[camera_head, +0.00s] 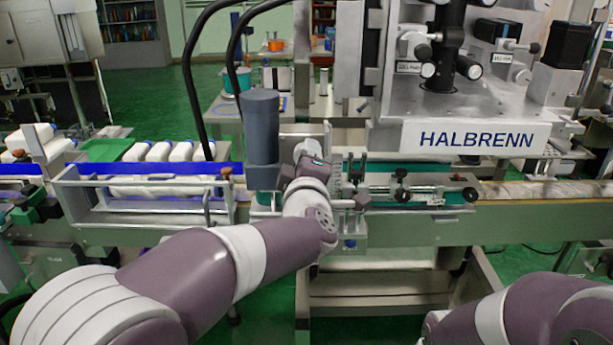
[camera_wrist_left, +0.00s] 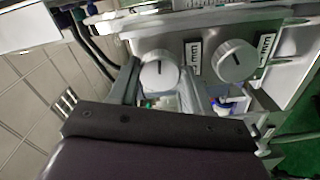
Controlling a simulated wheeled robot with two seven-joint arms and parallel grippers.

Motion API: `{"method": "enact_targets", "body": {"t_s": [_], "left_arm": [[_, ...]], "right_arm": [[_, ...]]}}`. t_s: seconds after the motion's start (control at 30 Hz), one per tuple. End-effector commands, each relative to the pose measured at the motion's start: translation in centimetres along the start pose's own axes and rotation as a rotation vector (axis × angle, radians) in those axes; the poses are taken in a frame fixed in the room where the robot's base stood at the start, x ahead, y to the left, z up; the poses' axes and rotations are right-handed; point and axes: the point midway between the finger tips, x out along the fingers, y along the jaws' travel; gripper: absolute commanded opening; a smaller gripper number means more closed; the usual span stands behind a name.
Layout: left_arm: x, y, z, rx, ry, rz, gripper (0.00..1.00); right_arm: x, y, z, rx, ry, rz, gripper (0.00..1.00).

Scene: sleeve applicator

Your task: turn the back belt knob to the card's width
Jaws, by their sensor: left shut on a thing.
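In the left wrist view, two round pale knobs with dark pointer lines sit side by side on a light panel. The left knob (camera_wrist_left: 159,76) is between the fingers of my left gripper (camera_wrist_left: 161,80), which is shut on it. Its pointer line runs nearly straight up. The right knob (camera_wrist_left: 233,61) stands free, its pointer tilted. Small scale labels (camera_wrist_left: 193,55) are beside the knobs, too small to read. In the head view my left gripper (camera_head: 312,163) is at the machine's middle, with the knobs hidden there. I make out no width card. My right gripper is out of view.
A dark grey cylinder (camera_head: 262,140) stands left of my left gripper. White bottles (camera_head: 165,152) lie along the blue conveyor on the left. A metal rail with black clamps (camera_head: 402,190) is to the right, below the HALBRENN plate (camera_head: 476,139).

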Motion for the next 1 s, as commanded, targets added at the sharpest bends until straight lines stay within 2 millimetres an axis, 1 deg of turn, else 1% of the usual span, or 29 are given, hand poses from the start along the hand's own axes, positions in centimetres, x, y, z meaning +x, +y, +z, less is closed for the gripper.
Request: {"method": "enact_targets", "body": {"t_s": [0.03, 0.4, 0.7, 1.0], "left_arm": [[0.0, -0.6, 0.2, -0.04, 0.0, 0.0, 0.18], [0.0, -0.5, 0.2, -0.372, -0.001, -0.002, 0.18], [0.0, -0.3, 0.1, -0.562, -0.001, -0.002, 0.18], [0.0, -0.1, 0.0, -0.65, 0.0, -0.002, 0.17]], "right_arm": [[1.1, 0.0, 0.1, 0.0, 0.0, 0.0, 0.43], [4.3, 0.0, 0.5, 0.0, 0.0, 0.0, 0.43], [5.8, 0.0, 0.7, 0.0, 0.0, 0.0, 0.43], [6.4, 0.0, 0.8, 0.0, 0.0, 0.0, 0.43]]}}
